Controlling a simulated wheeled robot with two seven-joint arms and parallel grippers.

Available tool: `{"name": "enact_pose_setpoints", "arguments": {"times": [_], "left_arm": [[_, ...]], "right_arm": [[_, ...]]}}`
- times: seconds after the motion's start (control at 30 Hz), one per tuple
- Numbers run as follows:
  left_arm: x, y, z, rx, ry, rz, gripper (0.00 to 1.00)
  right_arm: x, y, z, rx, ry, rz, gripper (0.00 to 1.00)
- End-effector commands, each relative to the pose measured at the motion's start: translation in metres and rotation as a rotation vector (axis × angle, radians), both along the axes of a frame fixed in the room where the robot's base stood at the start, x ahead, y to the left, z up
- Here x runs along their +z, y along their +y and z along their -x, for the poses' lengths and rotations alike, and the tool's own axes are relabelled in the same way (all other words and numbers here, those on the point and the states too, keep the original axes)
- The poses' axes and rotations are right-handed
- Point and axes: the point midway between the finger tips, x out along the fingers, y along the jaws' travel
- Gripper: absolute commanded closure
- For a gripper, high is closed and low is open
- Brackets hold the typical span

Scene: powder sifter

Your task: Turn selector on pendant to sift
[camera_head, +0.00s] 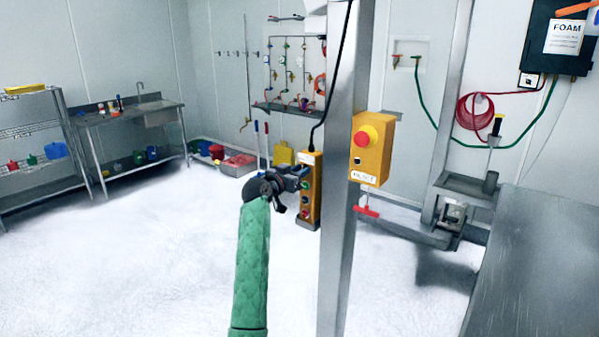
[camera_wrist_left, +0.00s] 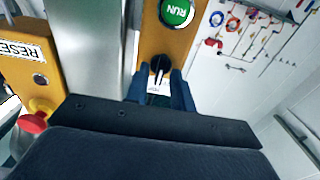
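The pendant (camera_head: 313,192) is a narrow yellow box hanging on a black cable beside the steel post. My left gripper (camera_head: 301,182), on a green-sleeved arm, reaches its face from the left. In the left wrist view the pendant (camera_wrist_left: 188,42) shows a green RUN button (camera_wrist_left: 177,12) and a black selector knob (camera_wrist_left: 159,66) below it. The two dark blue fingers of my left gripper (camera_wrist_left: 160,80) stand apart, one on each side of the knob, with a gap showing. Whether they touch the knob is unclear. The selector's label is partly hidden between the fingers. My right gripper is not in view.
A steel post (camera_head: 344,180) stands right beside the pendant. A yellow RESET box (camera_head: 374,155) with a red button is mounted on its right side. A steel table (camera_head: 540,270) fills the lower right. The white floor (camera_head: 130,250) at left is clear.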

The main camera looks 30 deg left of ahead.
Motion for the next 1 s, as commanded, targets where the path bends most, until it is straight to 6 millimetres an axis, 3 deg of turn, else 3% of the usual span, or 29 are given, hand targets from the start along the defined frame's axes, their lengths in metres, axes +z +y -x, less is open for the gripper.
{"name": "enact_pose_setpoints", "arguments": {"times": [0.37, 1.0], "left_arm": [[0.000, 0.001, 0.000, 0.000, 0.010, 0.122, 0.99], [0.000, 0.004, -0.001, 0.000, 0.049, 0.630, 0.99]], "right_arm": [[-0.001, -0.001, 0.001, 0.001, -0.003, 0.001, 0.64], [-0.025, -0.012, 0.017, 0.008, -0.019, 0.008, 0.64]]}}
